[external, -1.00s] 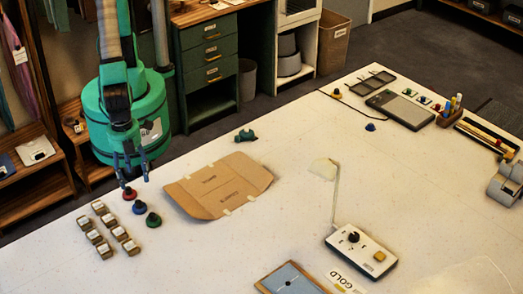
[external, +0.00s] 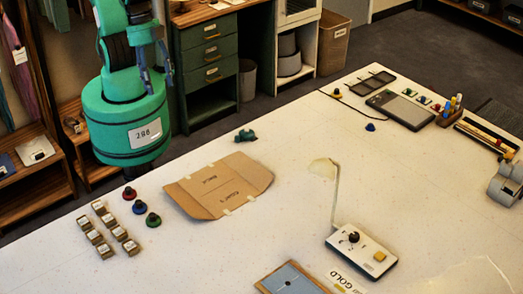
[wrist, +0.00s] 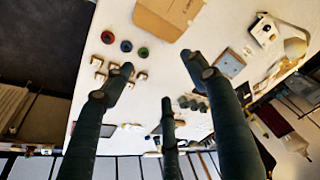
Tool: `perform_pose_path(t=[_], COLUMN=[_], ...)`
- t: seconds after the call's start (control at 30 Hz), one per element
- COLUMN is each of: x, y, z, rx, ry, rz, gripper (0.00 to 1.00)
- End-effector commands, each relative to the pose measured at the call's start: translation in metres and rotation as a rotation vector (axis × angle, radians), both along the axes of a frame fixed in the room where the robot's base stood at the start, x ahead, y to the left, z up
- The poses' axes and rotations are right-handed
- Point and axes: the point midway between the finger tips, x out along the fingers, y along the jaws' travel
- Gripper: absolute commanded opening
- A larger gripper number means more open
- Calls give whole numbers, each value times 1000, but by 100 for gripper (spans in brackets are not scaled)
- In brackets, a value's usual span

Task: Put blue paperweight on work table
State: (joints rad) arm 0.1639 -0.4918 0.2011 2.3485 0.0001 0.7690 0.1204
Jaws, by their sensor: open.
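A small blue paperweight (external: 139,207) with a dark knob stands on the white table (external: 300,150), between a red one (external: 129,193) and a green one (external: 153,220). In the wrist view the blue one (wrist: 126,46) is again between the red and green ones. Another small blue piece (external: 370,127) stands alone at the far right part of the table; I cannot tell if it is the same kind.
A lamp with a white base (external: 361,253) stands further right. A green clamp-like item (external: 245,135) lies at the back edge. Open table lies around the lone blue piece.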

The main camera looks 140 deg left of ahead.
Motion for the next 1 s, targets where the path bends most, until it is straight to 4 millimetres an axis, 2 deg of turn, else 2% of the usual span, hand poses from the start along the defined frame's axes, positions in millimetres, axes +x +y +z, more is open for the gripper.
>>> perform_pose_path(t=[0.03,0.2,0.4,0.6,1.0], x=[-9,-42,-75,-88,-88], y=[10,38,57,64,64], z=[16,53,77,85,84], rx=[-9,-33,-54,-61,-62], ry=[-28,-95,-152,-172,-173], rz=[37,145,238,273,274], gripper=[58,58,58,58,58])
